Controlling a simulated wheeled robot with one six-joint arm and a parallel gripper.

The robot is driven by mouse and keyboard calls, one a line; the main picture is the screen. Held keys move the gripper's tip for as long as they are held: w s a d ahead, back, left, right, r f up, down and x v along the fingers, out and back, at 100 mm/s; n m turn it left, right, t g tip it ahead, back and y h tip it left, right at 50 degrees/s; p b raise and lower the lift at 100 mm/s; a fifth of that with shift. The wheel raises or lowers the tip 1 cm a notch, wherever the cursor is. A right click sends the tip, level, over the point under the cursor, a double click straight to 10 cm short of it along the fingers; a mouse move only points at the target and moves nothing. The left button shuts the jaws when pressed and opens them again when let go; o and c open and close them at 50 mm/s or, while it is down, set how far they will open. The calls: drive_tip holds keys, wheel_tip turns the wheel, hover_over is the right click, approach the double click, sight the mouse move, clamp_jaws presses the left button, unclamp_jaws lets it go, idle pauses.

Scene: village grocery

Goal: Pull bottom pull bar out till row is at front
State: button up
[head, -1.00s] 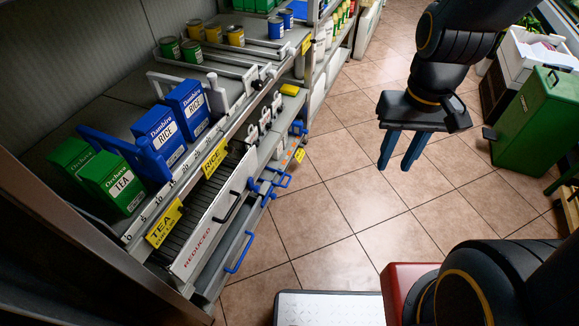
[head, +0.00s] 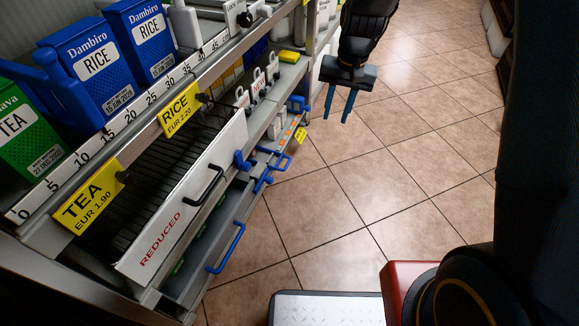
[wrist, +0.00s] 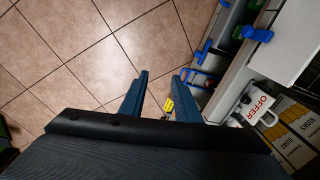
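My gripper (head: 338,104) is open and empty over the tiled aisle floor, to the right of the shelf, with its two blue fingers pointing down. In the wrist view my gripper (wrist: 162,78) shows its fingers apart with nothing between them. Blue pull bars (head: 264,180) stick out from the lower shelf front, left of and below my gripper. A larger blue bar handle (head: 227,248) sits on the low grey drawer front. In the wrist view blue bars (wrist: 196,78) lie just right of the fingers. I cannot tell which bar is the bottom one, and the rows behind are mostly hidden.
A white REDUCED panel (head: 181,206) with a black handle fronts a dark rack. Above it stand blue rice boxes (head: 92,64) and a green tea box (head: 24,124). A white OFFER piece (wrist: 252,105) is close on the right.

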drive_tip(key=w+a+f+m+b, duration=0.1)
drive_tip(key=w+a+f+b, duration=0.3)
drive_tip(key=f, duration=0.5)
drive_tip(key=w+a+f+b, duration=0.2)
drive_tip(key=w+f+b, duration=0.45)
drive_tip(key=f, duration=0.35)
drive_tip(key=y+b, duration=0.1)
drive_tip(key=b, duration=0.8)
approach(288, 162)
drive_tip(key=shift+m, duration=0.4)
drive_tip(key=f+b, duration=0.1)
drive_tip(key=f, duration=0.1)
drive_tip(key=f+b, duration=0.1)
drive_tip(key=f, duration=0.2)
drive_tip(key=a+f+b, duration=0.1)
drive_tip(key=f, duration=0.1)
drive_tip(key=shift+w+f, duration=0.1)
drive_tip(key=shift+f, duration=0.2)
clamp_jaws()
